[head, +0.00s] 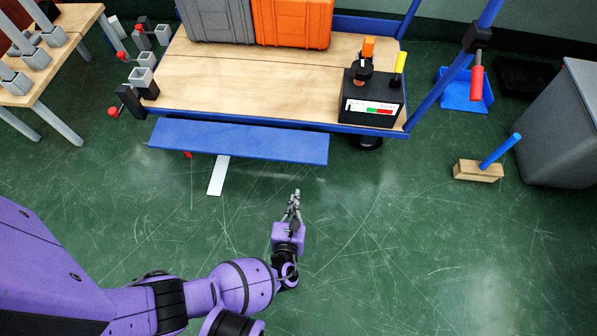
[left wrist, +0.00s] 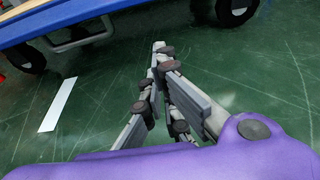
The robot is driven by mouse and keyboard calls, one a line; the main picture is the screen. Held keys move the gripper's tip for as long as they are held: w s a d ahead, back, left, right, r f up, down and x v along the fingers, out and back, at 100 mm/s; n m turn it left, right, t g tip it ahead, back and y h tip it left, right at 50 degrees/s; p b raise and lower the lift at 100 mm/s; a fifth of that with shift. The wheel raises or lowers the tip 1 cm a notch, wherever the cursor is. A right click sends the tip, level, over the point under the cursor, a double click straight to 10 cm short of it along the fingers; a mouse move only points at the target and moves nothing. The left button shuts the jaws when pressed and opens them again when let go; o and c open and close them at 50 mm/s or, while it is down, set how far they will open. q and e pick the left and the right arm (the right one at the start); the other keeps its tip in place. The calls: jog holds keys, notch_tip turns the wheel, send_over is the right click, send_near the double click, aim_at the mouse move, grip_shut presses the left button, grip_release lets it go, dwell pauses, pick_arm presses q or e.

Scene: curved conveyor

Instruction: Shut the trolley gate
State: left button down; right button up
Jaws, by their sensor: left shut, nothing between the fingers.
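The trolley (head: 200,80) has a wooden deck with blue edging. A long flat blue panel (head: 238,141), which looks like the gate, lies along its near side. Its right end stops well short of the trolley's right corner, with a narrow dark gap between panel and deck edge. I cannot tell how it is hinged. My left gripper (head: 296,193) is shut and empty over the floor, nearer to me than the panel's right end and apart from it. In the left wrist view its fingers (left wrist: 163,62) point towards the trolley. My right gripper is out of view.
Grey and orange cases (head: 292,22) and a black box (head: 374,98) with a gauge stand on the deck. A white strip (head: 218,175) lies on the floor. A wooden block with a blue handle (head: 480,170) and a grey bin (head: 555,125) stand right. Floor around my gripper is clear.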

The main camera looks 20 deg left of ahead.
pick_arm(q)
jog(key=b+x, duration=0.4)
jog(key=x, duration=0.5)
jog(key=shift+w+a+b, duration=0.1)
jog(key=shift+b, duration=0.2)
notch_tip(320, 180, up, 4)
jog(key=shift+p, duration=1.05)
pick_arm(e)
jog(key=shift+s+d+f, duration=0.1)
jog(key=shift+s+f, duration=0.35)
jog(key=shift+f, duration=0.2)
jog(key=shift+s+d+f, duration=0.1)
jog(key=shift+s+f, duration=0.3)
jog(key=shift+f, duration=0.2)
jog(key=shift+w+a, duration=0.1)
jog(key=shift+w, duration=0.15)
